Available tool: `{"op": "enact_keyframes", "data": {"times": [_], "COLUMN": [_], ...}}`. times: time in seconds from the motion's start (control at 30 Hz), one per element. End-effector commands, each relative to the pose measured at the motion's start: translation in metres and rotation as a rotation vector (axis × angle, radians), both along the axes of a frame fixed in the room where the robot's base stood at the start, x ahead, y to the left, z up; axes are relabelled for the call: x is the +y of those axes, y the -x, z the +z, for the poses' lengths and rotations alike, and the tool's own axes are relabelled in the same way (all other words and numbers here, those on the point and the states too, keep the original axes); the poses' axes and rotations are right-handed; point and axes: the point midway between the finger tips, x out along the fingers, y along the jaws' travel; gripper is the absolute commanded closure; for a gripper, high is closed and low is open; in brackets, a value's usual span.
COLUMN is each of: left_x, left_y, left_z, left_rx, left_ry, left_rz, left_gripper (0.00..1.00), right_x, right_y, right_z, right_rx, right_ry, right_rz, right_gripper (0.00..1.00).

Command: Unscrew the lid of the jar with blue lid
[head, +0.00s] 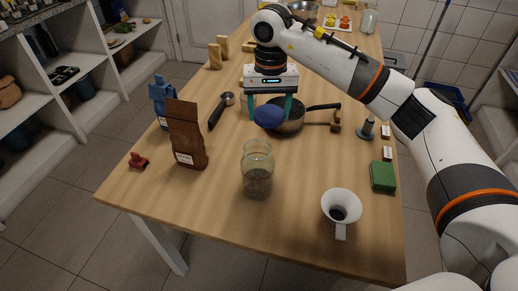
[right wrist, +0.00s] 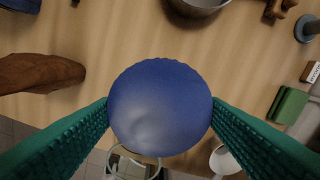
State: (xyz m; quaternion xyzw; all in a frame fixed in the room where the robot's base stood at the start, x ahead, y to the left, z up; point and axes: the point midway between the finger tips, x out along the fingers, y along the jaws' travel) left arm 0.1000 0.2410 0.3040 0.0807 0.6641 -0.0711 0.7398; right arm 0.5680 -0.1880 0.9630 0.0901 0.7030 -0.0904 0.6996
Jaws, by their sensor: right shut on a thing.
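A glass jar (head: 257,182) stands upright on the wooden table, with its mouth open and dark contents low inside. My right gripper (head: 269,114) is shut on the blue lid (head: 268,119), off the jar and beyond it in the head view. In the right wrist view the blue lid (right wrist: 160,105) sits between the two green fingers, which touch its sides. Part of the jar's rim (right wrist: 117,150) shows below the lid there; the lid hides the rest. My left gripper is not in view.
A brown bag (head: 187,140), a blue bottle (head: 160,100) and a small red object (head: 138,160) are on the left. A saucepan (head: 290,123) stands behind the lid. Bare table surrounds the jar.

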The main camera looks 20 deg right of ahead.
Motion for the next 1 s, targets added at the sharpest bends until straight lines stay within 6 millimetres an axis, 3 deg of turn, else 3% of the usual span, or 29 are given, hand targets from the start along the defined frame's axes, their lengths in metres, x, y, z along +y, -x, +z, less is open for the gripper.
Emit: {"op": "enact_keyframes", "data": {"times": [0.3,0.43,0.73,1.0], "left_x": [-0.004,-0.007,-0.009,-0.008], "left_y": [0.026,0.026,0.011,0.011], "left_z": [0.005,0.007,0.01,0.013], "left_rx": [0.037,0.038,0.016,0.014], "left_ry": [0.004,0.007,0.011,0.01], "left_rz": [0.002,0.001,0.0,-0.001], "left_gripper": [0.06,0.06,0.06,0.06], "right_x": [0.0,0.0,0.0,0.0], "right_y": [0.002,0.002,0.001,0.001], "right_z": [-0.081,-0.111,-0.139,-0.172], "right_rx": [0.008,0.005,0.001,0.001], "right_ry": [0.001,0.001,0.001,0.001], "right_rz": [-0.001,-0.001,-0.001,-0.001], "right_gripper": [0.61,0.61,0.61,0.61]}}
